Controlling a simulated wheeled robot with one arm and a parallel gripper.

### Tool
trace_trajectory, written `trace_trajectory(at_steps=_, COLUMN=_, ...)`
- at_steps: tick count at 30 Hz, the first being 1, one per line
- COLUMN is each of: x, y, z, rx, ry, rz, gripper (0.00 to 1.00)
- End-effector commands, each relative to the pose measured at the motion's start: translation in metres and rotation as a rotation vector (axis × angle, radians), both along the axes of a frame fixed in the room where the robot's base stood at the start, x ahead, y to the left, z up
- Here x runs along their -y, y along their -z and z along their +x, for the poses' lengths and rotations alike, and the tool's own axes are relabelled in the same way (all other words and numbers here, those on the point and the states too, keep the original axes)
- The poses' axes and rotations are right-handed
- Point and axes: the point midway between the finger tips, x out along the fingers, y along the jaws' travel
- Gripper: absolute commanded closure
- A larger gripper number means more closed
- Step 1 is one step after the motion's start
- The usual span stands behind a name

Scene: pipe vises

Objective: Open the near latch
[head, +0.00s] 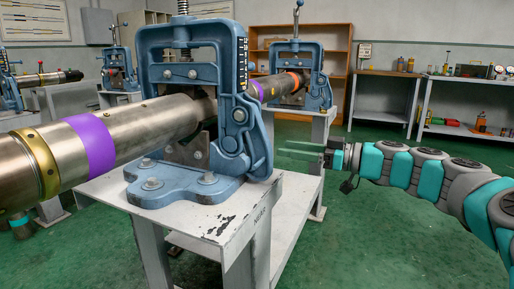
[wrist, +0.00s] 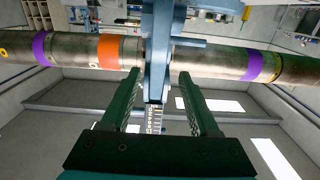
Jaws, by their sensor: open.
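The near vise (head: 192,70) is a blue pipe vise bolted to a worn white stand lettered NEAR. Its latch (head: 239,118) is the blue hooked part on the frame's right side, below a black-and-white scale. It looks closed against the lower body. My gripper (head: 284,148) is open and empty, to the right of the latch and apart from it, fingers pointing left. In the wrist view, the open gripper (wrist: 161,76) has its green fingers on either side of the narrow blue vise side (wrist: 157,60), which lies ahead. I cannot tell the latch's exact edges there.
A steel pipe (head: 130,135) with purple and gold bands runs through the near vise. It continues to a farther blue vise (head: 297,62) with an orange band beside it. A workbench (head: 470,85) and shelf stand behind. Green floor is clear around my arm.

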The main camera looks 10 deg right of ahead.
Motion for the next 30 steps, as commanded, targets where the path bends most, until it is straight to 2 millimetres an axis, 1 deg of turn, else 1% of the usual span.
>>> trace_trajectory(at_steps=2, x=0.0, y=-0.001, z=0.004, rx=0.01, ry=0.005, rz=0.003, gripper=0.39)
trace_trajectory(at_steps=5, x=-0.011, y=-0.001, z=0.01, rx=0.008, ry=0.001, rz=0.002, gripper=0.39)
trace_trajectory(at_steps=12, x=-0.041, y=0.0, z=0.032, rx=0.005, ry=0.003, rz=0.001, gripper=0.39)
trace_trajectory(at_steps=16, x=-0.053, y=0.0, z=0.041, rx=0.005, ry=0.002, rz=0.002, gripper=0.39)
trace_trajectory(at_steps=21, x=-0.059, y=0.0, z=0.046, rx=0.005, ry=0.003, rz=0.002, gripper=0.39)
trace_trajectory(at_steps=28, x=-0.06, y=-0.001, z=0.046, rx=0.007, ry=0.004, rz=0.003, gripper=0.39)
trace_trajectory(at_steps=29, x=-0.06, y=-0.001, z=0.046, rx=0.006, ry=0.004, rz=0.002, gripper=0.41)
trace_trajectory(at_steps=30, x=-0.06, y=0.0, z=0.046, rx=0.006, ry=0.004, rz=0.002, gripper=0.45)
